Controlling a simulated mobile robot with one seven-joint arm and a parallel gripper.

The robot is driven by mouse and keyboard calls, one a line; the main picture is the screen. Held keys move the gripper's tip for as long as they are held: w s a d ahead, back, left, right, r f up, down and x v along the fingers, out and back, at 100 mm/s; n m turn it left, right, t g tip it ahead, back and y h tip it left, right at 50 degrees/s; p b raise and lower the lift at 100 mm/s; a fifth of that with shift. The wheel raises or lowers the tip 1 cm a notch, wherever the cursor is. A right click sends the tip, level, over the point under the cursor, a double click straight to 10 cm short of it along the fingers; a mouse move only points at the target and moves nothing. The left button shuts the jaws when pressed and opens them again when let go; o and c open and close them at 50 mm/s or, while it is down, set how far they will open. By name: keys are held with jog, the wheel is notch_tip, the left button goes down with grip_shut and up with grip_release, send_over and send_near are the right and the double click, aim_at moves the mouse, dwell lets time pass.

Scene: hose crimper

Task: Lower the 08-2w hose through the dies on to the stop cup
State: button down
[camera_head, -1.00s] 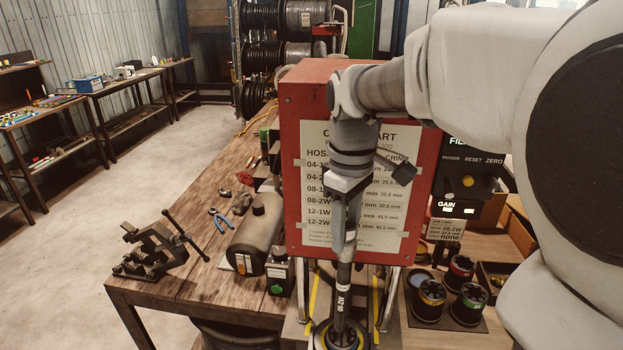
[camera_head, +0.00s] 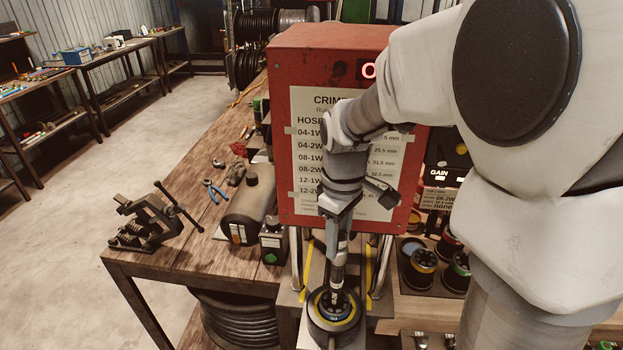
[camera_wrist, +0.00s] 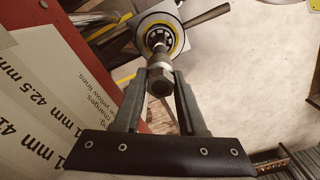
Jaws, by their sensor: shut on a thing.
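My gripper (camera_head: 338,250) is shut on the upper end of the 08-2w hose (camera_head: 338,274) and points down in front of the red crimper (camera_head: 300,60). In the wrist view the fingers (camera_wrist: 160,78) flank the hose's metal hex fitting (camera_wrist: 160,86). The dark hose looks close to upright. Its lower end is inside the round crimp head with the yellow ring, the dies (camera_head: 333,307), which also show in the wrist view (camera_wrist: 178,42). The stop cup is hidden, so I cannot tell whether the hose touches it.
The crimper's chart panel (camera_head: 308,150) stands close behind my gripper. A dark cylinder (camera_head: 247,215) and a small box with a green button (camera_head: 273,243) are left of the head. Die pots (camera_head: 422,268) stand at the right. A vise (camera_head: 150,222) is at the bench's left edge.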

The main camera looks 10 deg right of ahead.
aim_at(334, 294)
notch_tip(334, 294, down, 17)
jog(key=b, duration=1.2)
jog(key=shift+c, duration=2)
grip_release()
jog(key=shift+s+f, duration=0.1)
jog(key=shift+s, duration=0.05)
notch_tip(334, 294, up, 18)
jog(key=shift+f+p, duration=0.1)
jog(key=shift+p, duration=0.25)
jog(key=s+f+m+t, duration=0.1)
jog(key=s+m+t, duration=0.4)
jog(key=s, duration=0.9)
jog(key=m, duration=0.3)
jog(key=shift+d+f+t, duration=0.15)
jog(key=shift+t, duration=0.15)
